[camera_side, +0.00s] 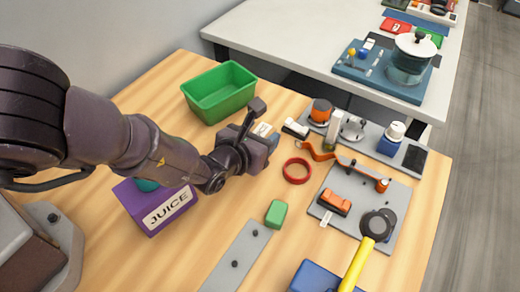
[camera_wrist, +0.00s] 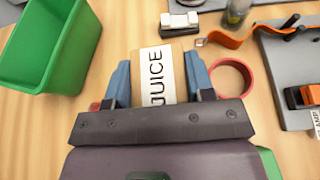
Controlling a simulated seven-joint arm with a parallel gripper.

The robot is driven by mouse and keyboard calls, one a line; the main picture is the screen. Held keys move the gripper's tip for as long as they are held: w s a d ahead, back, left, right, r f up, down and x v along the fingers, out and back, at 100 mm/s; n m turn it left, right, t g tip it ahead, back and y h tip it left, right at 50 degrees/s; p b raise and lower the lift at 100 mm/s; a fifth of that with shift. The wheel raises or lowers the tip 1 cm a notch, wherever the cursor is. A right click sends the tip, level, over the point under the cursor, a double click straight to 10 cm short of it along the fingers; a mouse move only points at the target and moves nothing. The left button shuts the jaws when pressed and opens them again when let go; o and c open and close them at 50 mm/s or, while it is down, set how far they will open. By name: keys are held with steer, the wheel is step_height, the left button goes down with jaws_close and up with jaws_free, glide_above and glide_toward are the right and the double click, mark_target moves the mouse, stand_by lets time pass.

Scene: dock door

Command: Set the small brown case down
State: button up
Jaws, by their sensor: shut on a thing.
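The small brown case (camera_wrist: 179,62) is between the two blue fingers of my gripper (camera_wrist: 158,82) in the wrist view. A white label on its top reads "JUICE". The fingers are shut on its left and right sides. In the side view my gripper (camera_side: 262,141) is over the wooden table between the green bin and the red ring. There the case is mostly hidden by the gripper, with a bit of its pale label (camera_side: 263,129) showing. I cannot tell whether its underside touches the table.
The green bin (camera_side: 220,93) stands just behind, and the red ring (camera_side: 297,170) lies to the right. A purple box labelled "JUICE" (camera_side: 156,208) is at the front left. A green block (camera_side: 276,214) lies nearby. A grey board (camera_side: 362,207) with tools fills the right side.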

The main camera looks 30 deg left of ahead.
steer(key=shift+f, duration=2.05)
steer(key=shift+f, duration=0.1)
steer(key=o, duration=0.9)
steer(key=shift+o, duration=0.2)
steer(key=shift+s+r, duration=0.15)
steer(key=shift+r, duration=0.05)
steer(key=v, duration=0.7)
steer(key=shift+s, duration=0.1)
